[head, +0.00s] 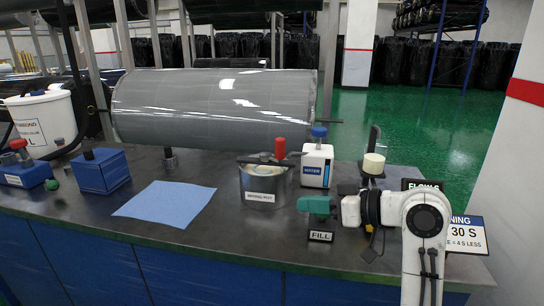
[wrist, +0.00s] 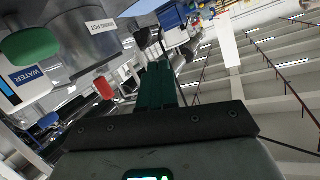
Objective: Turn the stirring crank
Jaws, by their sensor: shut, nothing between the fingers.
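The mixing pot (head: 262,188) is a grey metal can with a white label, standing on the dark bench. A dark crank bar lies across its top, and its red upright handle (head: 280,147) stands at the right rear of the rim. My gripper (head: 306,205) has teal fingers and is to the right of the pot, lower in the picture and apart from the handle. In the wrist view its fingers (wrist: 155,85) are together with nothing between them. The pot (wrist: 88,38) and red handle (wrist: 103,88) show tilted there, left of the fingers.
A white water container (head: 317,165) with a blue cap stands right behind the pot. A FILL sign (head: 320,236) stands below my gripper. A pale cylinder on a stand (head: 374,163) is behind my arm. A blue cloth (head: 166,203) lies left, before a large grey roll (head: 212,105).

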